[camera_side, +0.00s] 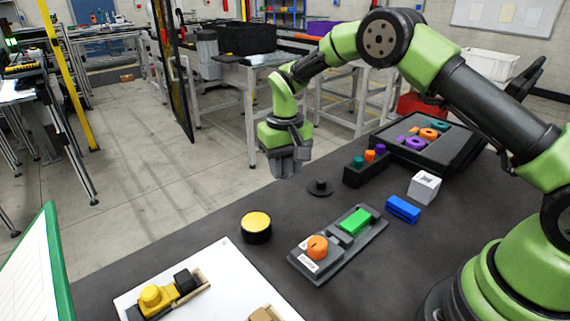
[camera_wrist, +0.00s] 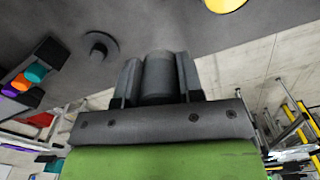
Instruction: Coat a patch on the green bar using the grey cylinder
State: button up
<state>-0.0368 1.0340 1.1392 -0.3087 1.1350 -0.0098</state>
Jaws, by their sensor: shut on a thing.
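My gripper (camera_side: 287,170) hangs above the far edge of the dark table, well apart from the green bar. In the wrist view its two fingers are shut on the grey cylinder (camera_wrist: 158,78), which sits between them. In the side view the cylinder is hard to tell from the fingers. The green bar (camera_side: 356,221) lies in a grey fixture (camera_side: 322,263) on the table, to the right of and nearer than my gripper. The bar is not in the wrist view.
An orange knob (camera_side: 317,246) sits on the same fixture. A small black stand (camera_side: 320,188) is near my gripper. A yellow-topped round button (camera_side: 256,226), blue block (camera_side: 403,208), white cube (camera_side: 424,187), peg holder (camera_side: 364,170) and black tray (camera_side: 452,152) stand around.

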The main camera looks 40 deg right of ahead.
send_near(256, 221)
jog(key=shift+w+d+f, duration=0.1)
jog(key=shift+d+f, duration=0.15)
jog(key=shift+d, duration=0.1)
jog(key=shift+a+f, duration=0.1)
jog(key=shift+a, duration=0.25)
jog(key=shift+f, duration=2.85)
jog(key=shift+f, duration=0.6)
jog(key=shift+r, duration=0.1)
jog(key=shift+r, duration=3.45)
